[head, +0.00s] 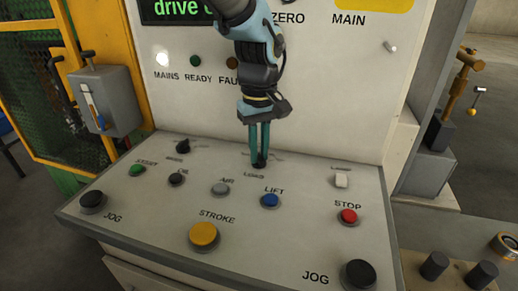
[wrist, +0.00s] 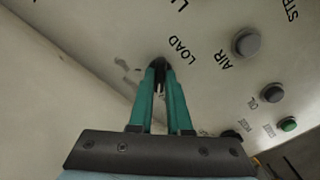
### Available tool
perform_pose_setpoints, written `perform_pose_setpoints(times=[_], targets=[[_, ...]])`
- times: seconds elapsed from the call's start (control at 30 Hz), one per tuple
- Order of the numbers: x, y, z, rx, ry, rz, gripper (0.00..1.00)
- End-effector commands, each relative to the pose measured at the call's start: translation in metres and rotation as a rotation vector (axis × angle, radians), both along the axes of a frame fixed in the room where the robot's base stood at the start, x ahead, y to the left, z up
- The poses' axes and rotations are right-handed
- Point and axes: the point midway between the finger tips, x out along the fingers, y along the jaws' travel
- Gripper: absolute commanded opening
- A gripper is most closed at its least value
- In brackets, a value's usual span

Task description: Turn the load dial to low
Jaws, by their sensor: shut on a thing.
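The load dial (head: 260,160) is a small black knob on the sloping grey panel, just behind the LOAD label. My gripper (head: 259,153) comes down on it from above, its teal fingers shut around the knob. In the wrist view my gripper (wrist: 160,80) holds the black load dial (wrist: 159,66) between the fingertips, next to the word LOAD. The fingers cover most of the knob, so I cannot tell which way its pointer faces. The small marks around the dial are too blurred to read.
The blue LIFT button (head: 270,201), grey AIR button (head: 220,189) and yellow STROKE button (head: 204,235) lie in front of the dial. A red STOP button (head: 348,216) and a white switch (head: 341,180) are to the right. The upright panel (head: 330,90) rises close behind.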

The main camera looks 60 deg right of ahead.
Motion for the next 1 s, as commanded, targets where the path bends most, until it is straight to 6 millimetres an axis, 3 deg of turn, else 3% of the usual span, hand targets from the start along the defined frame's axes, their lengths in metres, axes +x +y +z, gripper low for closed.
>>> perform_pose_setpoints(times=[0.77, 0.8, 1.0], targets=[[0.0007, -0.0008, 0.0008, -0.003, -0.001, 0.096, 0.0], [0.0007, -0.0008, 0.0008, -0.003, -0.001, 0.096, 0.21], [0.0004, -0.0005, 0.0005, -0.001, 0.0, 0.095, 0.43]])
